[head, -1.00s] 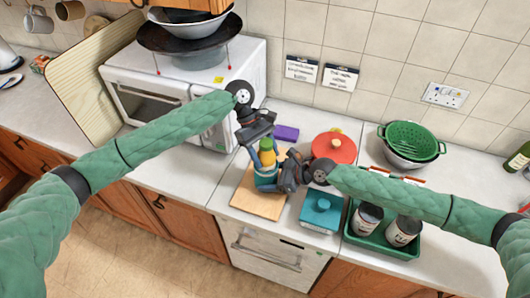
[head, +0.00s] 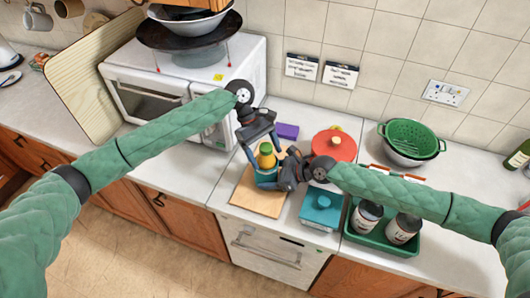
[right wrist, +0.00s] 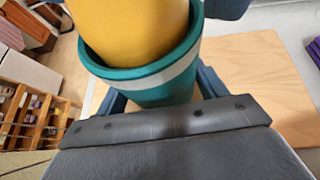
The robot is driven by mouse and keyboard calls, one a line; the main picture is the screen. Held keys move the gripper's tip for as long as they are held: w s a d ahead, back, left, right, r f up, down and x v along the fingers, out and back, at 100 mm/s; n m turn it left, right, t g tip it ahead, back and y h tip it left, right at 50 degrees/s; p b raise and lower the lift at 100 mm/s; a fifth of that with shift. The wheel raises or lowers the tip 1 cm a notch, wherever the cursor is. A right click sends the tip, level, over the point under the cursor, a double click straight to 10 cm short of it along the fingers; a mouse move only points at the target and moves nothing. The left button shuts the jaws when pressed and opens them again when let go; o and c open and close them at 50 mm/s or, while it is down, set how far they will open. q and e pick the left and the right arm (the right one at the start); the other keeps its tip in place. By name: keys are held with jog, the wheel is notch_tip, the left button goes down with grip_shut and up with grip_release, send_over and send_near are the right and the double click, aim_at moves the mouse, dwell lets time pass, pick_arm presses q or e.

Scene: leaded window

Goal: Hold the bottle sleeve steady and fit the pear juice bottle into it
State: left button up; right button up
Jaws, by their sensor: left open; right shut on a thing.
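The yellow pear juice bottle (head: 266,161) with a green cap stands in the teal bottle sleeve (head: 266,182), over the wooden board. In the right wrist view the yellow bottle (right wrist: 140,28) is inside the rim of the sleeve (right wrist: 155,88), which has a pale band. The bottle's lower part is hidden by the sleeve. My right gripper (head: 278,175) is shut on the sleeve from the right. My left gripper (head: 262,151) is open above, its fingers apart on either side of the bottle's top.
The wooden board (head: 258,201) lies at the counter's front edge. A teal box (head: 321,213), a red-lidded pot (head: 334,146) and a green tray (head: 382,247) with cans stand to the right. A purple block (head: 288,131) lies behind. A white microwave (head: 155,95) stands left.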

pick_arm(q)
jog(key=v, duration=1.2)
jog(key=shift+r, duration=0.45)
pick_arm(e)
jog(key=o, duration=0.8)
jog(key=shift+o, duration=0.2)
jog(key=shift+d, duration=0.1)
